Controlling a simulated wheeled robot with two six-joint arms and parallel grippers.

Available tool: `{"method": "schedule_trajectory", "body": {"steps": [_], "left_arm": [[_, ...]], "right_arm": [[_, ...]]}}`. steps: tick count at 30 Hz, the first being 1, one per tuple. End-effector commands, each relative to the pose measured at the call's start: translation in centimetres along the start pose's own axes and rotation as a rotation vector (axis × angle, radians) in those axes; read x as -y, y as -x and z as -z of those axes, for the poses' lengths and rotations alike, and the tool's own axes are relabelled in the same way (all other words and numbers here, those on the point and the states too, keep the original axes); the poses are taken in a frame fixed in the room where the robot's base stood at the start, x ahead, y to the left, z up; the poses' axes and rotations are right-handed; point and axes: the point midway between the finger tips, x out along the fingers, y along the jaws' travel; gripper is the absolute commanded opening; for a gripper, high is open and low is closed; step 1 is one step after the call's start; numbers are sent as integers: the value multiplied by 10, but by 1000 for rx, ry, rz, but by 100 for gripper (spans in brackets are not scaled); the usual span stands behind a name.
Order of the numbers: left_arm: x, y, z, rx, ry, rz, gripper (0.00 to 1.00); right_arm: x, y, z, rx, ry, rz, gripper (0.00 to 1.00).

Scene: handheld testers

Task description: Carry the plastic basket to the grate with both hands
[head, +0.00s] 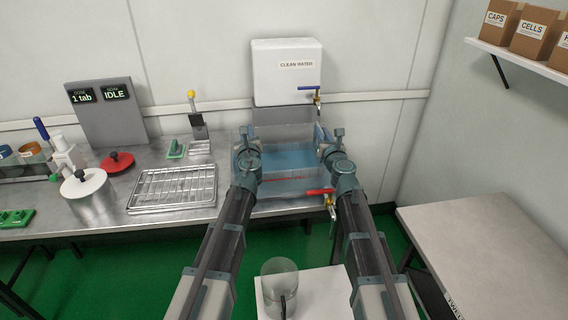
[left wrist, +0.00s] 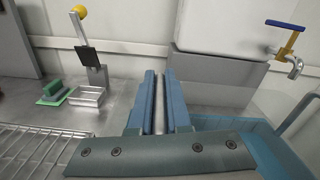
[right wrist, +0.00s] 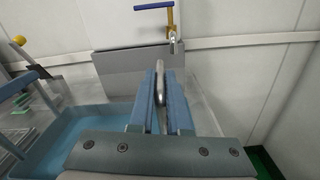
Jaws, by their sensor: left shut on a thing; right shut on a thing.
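The blue plastic basket (head: 288,160) is between my two grippers, at a clear tank (head: 300,186). Its blue body also shows in the left wrist view (left wrist: 250,132) and the right wrist view (right wrist: 62,128). The wire grate (head: 175,188) lies on the metal bench, left of the basket. The basket's underside is unclear.
A red-handled tap (head: 328,196) is at the tank's front. A yellow-knobbed stand (head: 198,125) and green block (head: 176,148) stand behind the grate. A glass jar (head: 280,285) stands in front.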

Motion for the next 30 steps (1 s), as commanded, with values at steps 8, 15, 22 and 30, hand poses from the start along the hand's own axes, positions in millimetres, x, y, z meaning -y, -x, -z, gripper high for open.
{"method": "schedule_trajectory", "body": {"steps": [8, 15, 22, 30], "left_arm": [[1, 1, 0, -1, 2, 3, 0], [1, 1, 0, -1, 2, 4, 0], [3, 1, -9, -1, 2, 4, 0], [8, 1, -34, -1, 2, 4, 0]], "right_arm": [[0, -1, 0, 0, -2, 0, 0], [0, -1, 0, 0, -2, 0, 0], [-2, -1, -9, 0, -2, 0, 0], [-7, -1, -34, 0, -2, 0, 0]]}}
